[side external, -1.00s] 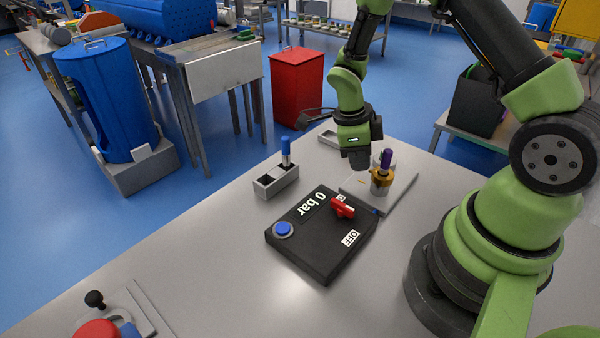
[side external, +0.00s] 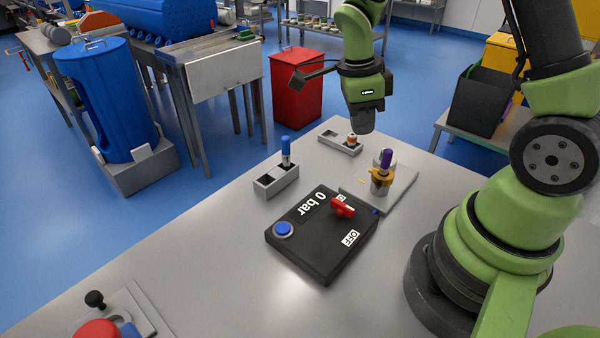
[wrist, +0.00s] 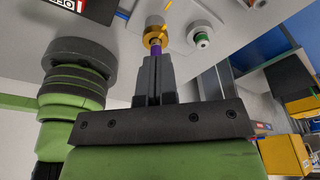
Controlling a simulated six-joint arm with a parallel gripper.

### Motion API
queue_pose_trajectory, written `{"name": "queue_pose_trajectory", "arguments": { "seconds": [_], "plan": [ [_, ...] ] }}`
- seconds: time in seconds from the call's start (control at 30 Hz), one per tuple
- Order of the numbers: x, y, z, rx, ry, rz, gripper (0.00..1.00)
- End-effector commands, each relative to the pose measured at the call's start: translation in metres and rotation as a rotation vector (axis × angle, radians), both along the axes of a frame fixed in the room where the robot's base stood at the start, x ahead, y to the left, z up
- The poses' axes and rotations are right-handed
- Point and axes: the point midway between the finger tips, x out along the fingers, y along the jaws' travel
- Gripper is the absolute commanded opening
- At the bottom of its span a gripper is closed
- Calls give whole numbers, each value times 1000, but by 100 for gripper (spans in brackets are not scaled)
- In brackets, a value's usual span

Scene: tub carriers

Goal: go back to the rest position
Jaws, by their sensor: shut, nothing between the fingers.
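My gripper (side external: 361,122) is in the air above the back of the table, over the area by the purple-topped brass fitting (side external: 381,178). Its fingers point down, and it is clear of everything. In the wrist view the two fingers (wrist: 153,75) lie together with nothing between them. The purple top (wrist: 156,50) and brass part show beyond the fingertips in that view. No object is held.
A black box (side external: 320,235) with a red handle (side external: 343,206), a blue button and a "0 bar" display stands on the table. A grey holder (side external: 276,182) carries a blue-capped item (side external: 286,148). Another grey holder (side external: 339,143) is behind.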

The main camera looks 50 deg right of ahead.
Motion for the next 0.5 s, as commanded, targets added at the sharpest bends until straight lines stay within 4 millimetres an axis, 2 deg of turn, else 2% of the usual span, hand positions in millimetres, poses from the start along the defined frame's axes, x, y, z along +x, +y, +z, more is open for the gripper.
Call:
{"name": "queue_pose_trajectory", "arguments": {
  "seconds": [0.03,0.2,0.4,0.5],
  "plan": [
    [-1,6,19,15,-43,104,0],
    [-16,33,78,49,-181,582,0],
    [-50,64,130,-8,-346,1167,0],
    [-70,78,147,-82,-421,1451,0]
  ]
}}
